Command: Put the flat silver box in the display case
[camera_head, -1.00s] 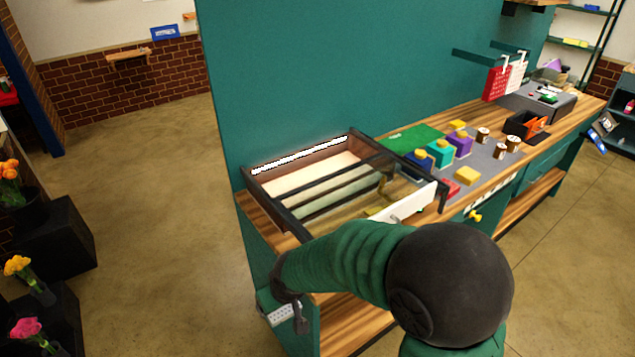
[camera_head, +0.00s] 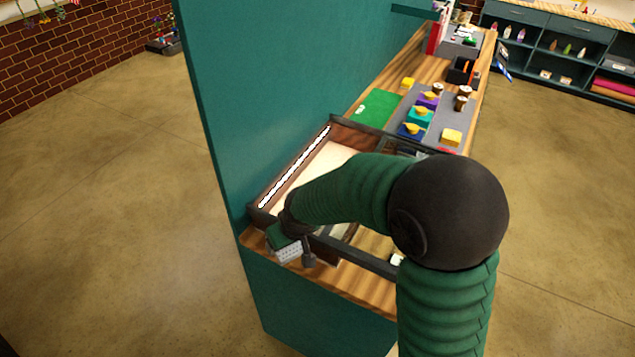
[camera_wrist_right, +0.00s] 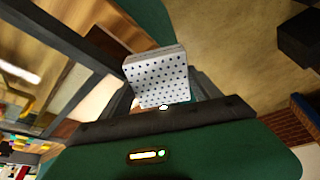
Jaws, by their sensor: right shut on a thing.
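The flat silver box (camera_head: 290,253) is pale with dark dots. My right gripper (camera_head: 297,245) is shut on it, just outside the near left corner of the display case (camera_head: 358,258). In the right wrist view the box (camera_wrist_right: 158,78) stands out between the two dark fingers of the gripper (camera_wrist_right: 165,100). The display case has a dark frame, a lit strip along its back and a pale floor; its frame (camera_wrist_right: 68,35) shows at left in the wrist view. My right arm hides much of the case's middle and right. My left gripper is out of view.
The case stands on a wooden counter (camera_head: 362,287) against a tall teal panel (camera_head: 270,90). Beyond it are a green mat (camera_head: 377,108), a grey mat with small colored boxes and a yellow block (camera_head: 451,137). Open floor lies left and right.

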